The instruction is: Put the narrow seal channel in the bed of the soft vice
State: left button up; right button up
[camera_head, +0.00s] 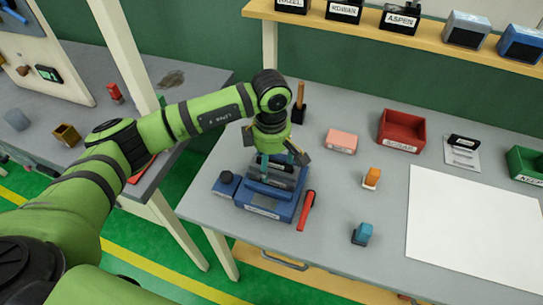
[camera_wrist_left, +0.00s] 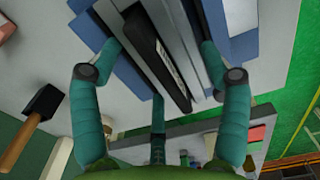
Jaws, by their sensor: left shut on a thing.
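The soft vice (camera_head: 263,206) is a blue block with a red handle (camera_head: 306,210) on the near left of the grey bench. My left gripper (camera_head: 275,163) points down over it, its teal fingers spread around a dark, long piece. In the left wrist view the gripper (camera_wrist_left: 160,40) has this black strip with a white label, which I take for the narrow seal channel (camera_wrist_left: 150,45), between its fingers. The strip lies lengthwise beside grey bars, with blue vice parts on both sides. Whether its underside touches the bed is hidden. My right gripper is not in view.
A black-headed hammer (camera_head: 300,105) stands behind the vice. A pink block (camera_head: 341,140), a red bin (camera_head: 402,130), an orange-topped piece (camera_head: 371,178) and a blue piece (camera_head: 362,233) are to the right. A large white sheet (camera_head: 475,230) covers the bench's right side.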

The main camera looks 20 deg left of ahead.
pick_arm(q)
jog(key=shift+f, duration=0.1)
jog(key=o, duration=1.2)
jog(key=shift+o, duration=0.2)
jog(key=shift+r, duration=0.45)
notch_tip(320, 180, up, 11)
jog(key=b, duration=0.4)
jog(key=shift+r, duration=0.2)
